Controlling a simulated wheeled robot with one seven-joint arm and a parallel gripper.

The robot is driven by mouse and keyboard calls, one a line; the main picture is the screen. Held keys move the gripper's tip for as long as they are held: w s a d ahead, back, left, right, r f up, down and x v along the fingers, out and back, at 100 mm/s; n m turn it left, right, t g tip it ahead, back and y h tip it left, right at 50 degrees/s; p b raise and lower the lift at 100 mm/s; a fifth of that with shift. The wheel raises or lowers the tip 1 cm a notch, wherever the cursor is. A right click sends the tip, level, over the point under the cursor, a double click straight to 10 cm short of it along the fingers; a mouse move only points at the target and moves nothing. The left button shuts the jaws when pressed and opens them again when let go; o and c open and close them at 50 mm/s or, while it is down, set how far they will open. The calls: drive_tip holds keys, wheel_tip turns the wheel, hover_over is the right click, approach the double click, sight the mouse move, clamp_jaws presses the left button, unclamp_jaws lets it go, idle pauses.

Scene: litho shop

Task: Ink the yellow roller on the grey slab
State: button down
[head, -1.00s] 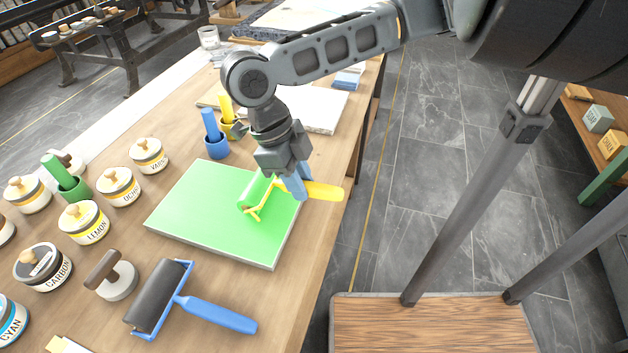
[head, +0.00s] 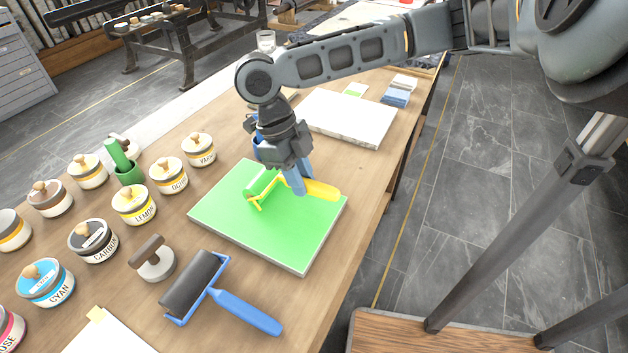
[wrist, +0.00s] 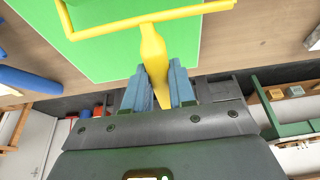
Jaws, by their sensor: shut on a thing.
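The yellow roller has a yellow frame and handle (head: 322,190) and a green-covered drum (head: 262,182). My gripper (head: 297,181) is shut on the handle, which also shows between my blue fingers in the wrist view (wrist: 153,48). The drum is over the far left part of the slab (head: 270,235) and appears to rest on it. The slab has a bright green top face and pale grey edges, and fills the upper middle of the wrist view (wrist: 110,52).
A blue-handled roller with a dark drum (head: 195,285) lies at the slab's near left. A brown-handled stamp (head: 155,262) and several labelled ink jars, such as lemon (head: 133,205), stand left. A white slab (head: 345,118) lies behind. The table's right edge is close to the green slab.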

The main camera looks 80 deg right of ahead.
sight(270, 177)
drive_tip(key=shift+w+d, duration=0.35)
drive_tip(key=shift+w, duration=1.05)
drive_tip(key=shift+w+d, duration=0.4)
drive_tip(key=shift+w, duration=1.05)
drive_tip(key=shift+w+d, duration=0.35)
drive_tip(key=shift+w, duration=1.05)
drive_tip(key=shift+r, duration=0.1)
wheel_tip(270, 177, up, 3)
drive_tip(key=p, duration=0.2)
drive_tip(key=shift+p, duration=0.35)
